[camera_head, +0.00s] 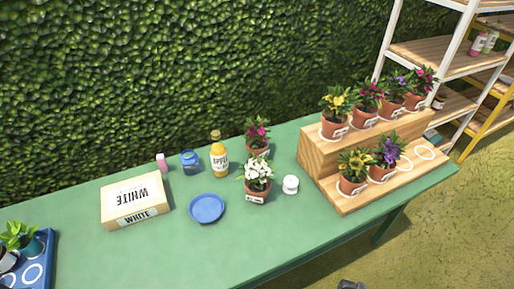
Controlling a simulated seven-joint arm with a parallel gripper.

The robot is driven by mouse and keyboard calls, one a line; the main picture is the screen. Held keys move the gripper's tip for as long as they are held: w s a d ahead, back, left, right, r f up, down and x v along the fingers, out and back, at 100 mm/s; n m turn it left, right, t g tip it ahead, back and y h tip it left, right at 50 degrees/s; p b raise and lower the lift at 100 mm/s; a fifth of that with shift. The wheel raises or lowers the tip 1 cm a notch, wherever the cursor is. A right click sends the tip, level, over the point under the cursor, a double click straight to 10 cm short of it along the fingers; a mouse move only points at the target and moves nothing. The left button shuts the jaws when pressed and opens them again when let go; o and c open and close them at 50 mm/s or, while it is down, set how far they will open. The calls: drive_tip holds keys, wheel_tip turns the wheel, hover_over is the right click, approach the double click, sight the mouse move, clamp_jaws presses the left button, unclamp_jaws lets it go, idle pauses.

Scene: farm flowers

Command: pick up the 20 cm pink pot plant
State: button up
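Several potted plants have pink flowers. One pink pot plant (257,136) stands on the green table, behind a white-flowered pot plant (257,181) that partly hides its pot. A magenta-pink pot plant (367,101) stands on the upper step of the wooden stand, second from the left. Another pink-red pot plant (420,91) stands at the right end of that step. The pots are terracotta with white labels, too small to read, so I cannot tell which is the 20 cm one. No gripper fingers show; a small dark shape at the bottom edge cannot be made out.
The wooden stand (322,165) also holds yellow and purple plants. A white-labelled box (136,199), blue plate (207,208), blue jar (190,161), yellow bottle (219,159) and white jar (290,185) stand on the table (200,255). Its front middle is clear. A blue tray (42,272) is at left.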

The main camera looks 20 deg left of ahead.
idle(0.3)
drive_tip(key=o, duration=1.1)
